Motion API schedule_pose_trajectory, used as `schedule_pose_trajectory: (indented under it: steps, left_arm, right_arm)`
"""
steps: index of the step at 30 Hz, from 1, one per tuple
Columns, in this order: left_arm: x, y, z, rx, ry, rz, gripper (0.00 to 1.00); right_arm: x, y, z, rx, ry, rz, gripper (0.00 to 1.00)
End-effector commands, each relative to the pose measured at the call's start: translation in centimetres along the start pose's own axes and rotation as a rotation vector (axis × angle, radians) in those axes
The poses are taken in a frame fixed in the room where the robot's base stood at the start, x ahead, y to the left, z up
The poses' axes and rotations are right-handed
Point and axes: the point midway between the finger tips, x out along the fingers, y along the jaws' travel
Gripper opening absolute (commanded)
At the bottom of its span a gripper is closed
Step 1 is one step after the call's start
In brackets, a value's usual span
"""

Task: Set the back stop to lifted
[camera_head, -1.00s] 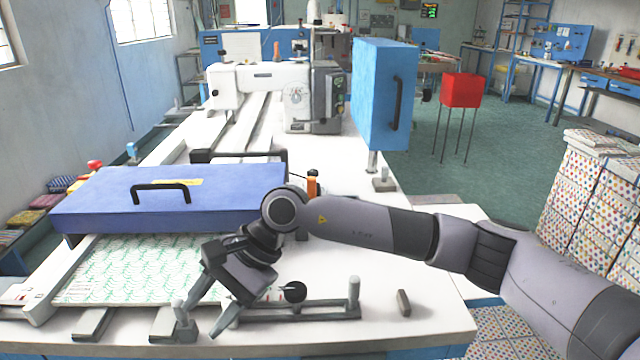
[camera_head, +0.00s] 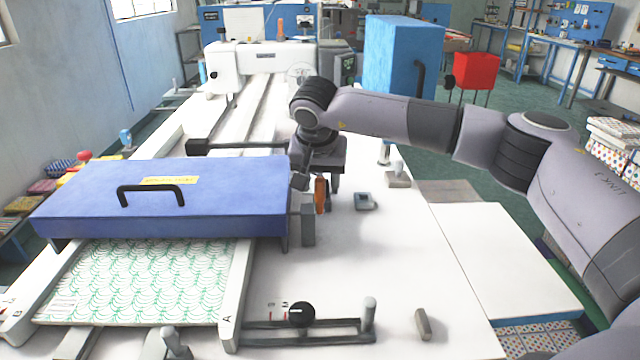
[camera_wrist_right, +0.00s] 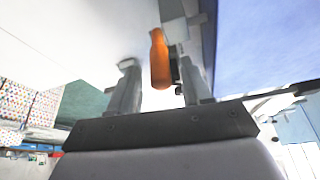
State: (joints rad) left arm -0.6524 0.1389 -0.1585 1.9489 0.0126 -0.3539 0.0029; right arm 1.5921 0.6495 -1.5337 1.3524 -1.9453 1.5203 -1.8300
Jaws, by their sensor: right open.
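An orange upright handle (camera_head: 321,195) stands on the white table beside the right end of the blue cover (camera_head: 230,190); I take it to belong to the back stop, but no label shows this. My right gripper (camera_head: 318,184) is just behind and above it, pointing down. In the right wrist view, the orange handle (camera_wrist_right: 160,58) lies between the two spread fingers of my right gripper (camera_wrist_right: 160,80), with gaps on both sides. The gripper is open and holds nothing. The handle's base is partly hidden. My left gripper is not in view.
A patterned green and white panel (camera_head: 140,285) lies in front of the cover. A black knob (camera_head: 301,314) and a grey rail with a post (camera_head: 369,313) are at the front. A small grey block (camera_head: 365,201) sits right of the handle. A tall blue box (camera_head: 402,60) stands behind.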

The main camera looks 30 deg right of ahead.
Motion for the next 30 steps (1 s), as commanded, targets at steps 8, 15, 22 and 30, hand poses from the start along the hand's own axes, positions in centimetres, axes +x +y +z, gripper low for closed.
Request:
schedule_pose_trajectory:
  steps: [8,15,22,30]
  left_arm:
    - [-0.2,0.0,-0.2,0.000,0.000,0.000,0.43]
    - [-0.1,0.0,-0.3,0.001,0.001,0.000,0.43]
    - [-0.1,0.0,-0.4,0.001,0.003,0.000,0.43]
    - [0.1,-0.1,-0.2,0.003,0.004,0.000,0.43]
  right_arm:
    - [2.2,-0.1,0.1,0.000,-0.001,-0.002,0.49]
    - [2.2,-0.1,0.1,0.000,-0.001,-0.003,0.42]
    - [2.2,-0.1,0.1,0.000,-0.001,-0.003,0.00]
    - [2.1,-0.4,0.3,0.000,0.011,-0.005,0.00]
